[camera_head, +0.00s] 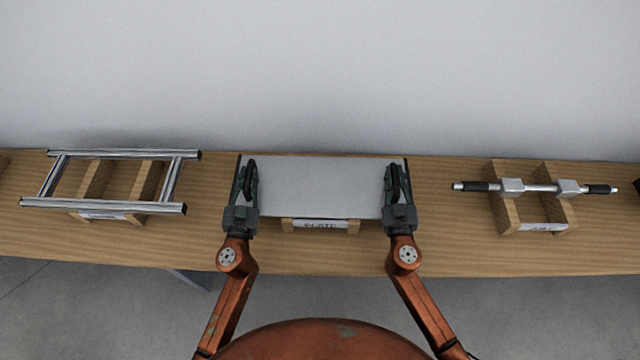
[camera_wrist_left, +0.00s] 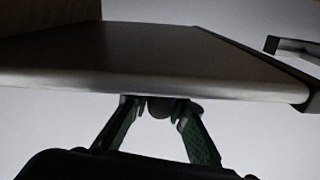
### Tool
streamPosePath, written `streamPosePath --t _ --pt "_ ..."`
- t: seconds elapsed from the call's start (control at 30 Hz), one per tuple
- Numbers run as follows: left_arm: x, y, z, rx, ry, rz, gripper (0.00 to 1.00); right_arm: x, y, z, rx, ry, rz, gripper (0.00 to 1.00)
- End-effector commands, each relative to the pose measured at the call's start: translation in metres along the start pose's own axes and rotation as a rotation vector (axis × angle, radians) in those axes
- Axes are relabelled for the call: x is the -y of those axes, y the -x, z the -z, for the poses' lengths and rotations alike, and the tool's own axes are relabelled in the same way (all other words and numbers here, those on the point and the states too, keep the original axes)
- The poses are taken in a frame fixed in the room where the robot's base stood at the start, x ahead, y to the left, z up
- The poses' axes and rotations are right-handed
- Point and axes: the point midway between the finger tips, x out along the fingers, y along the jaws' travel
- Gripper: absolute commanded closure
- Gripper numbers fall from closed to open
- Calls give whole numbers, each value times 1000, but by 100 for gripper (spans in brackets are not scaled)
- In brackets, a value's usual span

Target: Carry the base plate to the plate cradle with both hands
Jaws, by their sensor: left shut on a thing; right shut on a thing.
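The base plate (camera_head: 320,187) is a flat grey rectangle in the middle of the head view, over or on the plate cradle (camera_head: 321,225), a wooden holder with a white label. Most of the cradle is hidden under the plate, so I cannot tell whether they touch. My left gripper (camera_head: 247,185) is shut on the plate's left edge, and my right gripper (camera_head: 394,185) is shut on its right edge. In the left wrist view the plate (camera_wrist_left: 150,60) spans the picture, with the left gripper's fingers (camera_wrist_left: 160,115) at its near edge.
A wooden bench (camera_head: 440,240) runs across the view against a pale wall. A metal frame (camera_head: 110,205) rests on a wooden cradle at the left. A metal shaft with black ends (camera_head: 538,187) rests on another cradle (camera_head: 508,213) at the right. Bare bench separates these cradles from the middle one.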

Motion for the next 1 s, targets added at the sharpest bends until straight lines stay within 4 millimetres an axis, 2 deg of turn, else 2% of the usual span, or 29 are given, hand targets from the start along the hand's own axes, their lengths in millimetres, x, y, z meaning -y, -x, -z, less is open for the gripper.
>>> streamPosePath --t 0.43,0.67,1.0 --pt "0 0 0 0 0 0 100 0 0 -1 1 0 0 100" --pt "0 0 7 -8 0 0 100 -1 0 6 -8 0 0 100" --pt "7 0 36 -28 -1 4 100 -6 0 36 -27 -1 -3 100"
